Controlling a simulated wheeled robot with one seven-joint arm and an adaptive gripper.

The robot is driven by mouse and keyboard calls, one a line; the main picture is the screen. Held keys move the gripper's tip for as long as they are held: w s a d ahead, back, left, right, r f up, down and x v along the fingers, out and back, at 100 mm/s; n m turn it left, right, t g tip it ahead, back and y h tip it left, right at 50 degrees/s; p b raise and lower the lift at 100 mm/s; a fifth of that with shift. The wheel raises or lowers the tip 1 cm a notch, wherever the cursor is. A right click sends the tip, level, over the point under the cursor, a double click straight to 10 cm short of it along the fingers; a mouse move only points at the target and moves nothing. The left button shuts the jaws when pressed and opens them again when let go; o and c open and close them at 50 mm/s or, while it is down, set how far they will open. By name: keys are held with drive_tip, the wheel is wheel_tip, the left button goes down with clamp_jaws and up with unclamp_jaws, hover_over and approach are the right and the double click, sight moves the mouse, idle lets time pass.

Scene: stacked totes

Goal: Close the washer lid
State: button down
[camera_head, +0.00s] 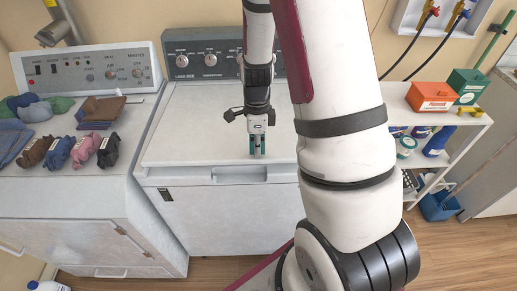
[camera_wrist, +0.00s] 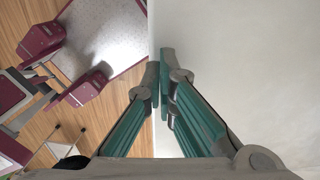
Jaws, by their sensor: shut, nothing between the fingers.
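The washer (camera_head: 225,215) is the white machine with a dark control panel, in the middle of the head view. Its lid (camera_head: 190,130) lies flat across the top, with no raised edge that I can see. My arm hides the lid's right part. My gripper (camera_head: 257,155) points down at the lid's front edge, just above the handle recess. In the wrist view the gripper (camera_wrist: 160,70) has its green fingers together and empty, over the edge of a white surface (camera_wrist: 245,60). I cannot tell whether the fingertips touch the lid.
A second white machine (camera_head: 75,225) stands at left, with folded clothes and rolled fabrics on top. At right a white shelf (camera_head: 440,120) holds a red box (camera_head: 432,96), a green box (camera_head: 468,84) and bottles. Wooden floor (camera_head: 215,268) shows in front.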

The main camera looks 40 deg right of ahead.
sight(257, 163)
drive_tip(key=shift+f, duration=0.25)
drive_tip(key=f, duration=0.2)
drive_tip(key=f+b, duration=0.1)
drive_tip(key=f, duration=0.1)
drive_tip(key=f+b, duration=0.1)
drive_tip(key=f, duration=0.1)
drive_tip(key=shift+s+a+f, duration=0.15)
drive_tip(key=shift+s+a, duration=0.05)
drive_tip(key=shift+s, duration=0.05)
drive_tip(key=shift+s+a+f, duration=0.1)
drive_tip(key=shift+s+f, duration=0.1)
drive_tip(key=shift+s, duration=0.1)
drive_tip(key=shift+w+r, duration=0.15)
drive_tip(key=shift+r, duration=0.25)
drive_tip(key=r, duration=0.8)
drive_tip(key=w+d+r, duration=0.1)
drive_tip(key=r, duration=0.3)
drive_tip(key=shift+w+r, duration=0.1)
drive_tip(key=shift+r, duration=0.05)
drive_tip(key=shift+a, duration=0.1)
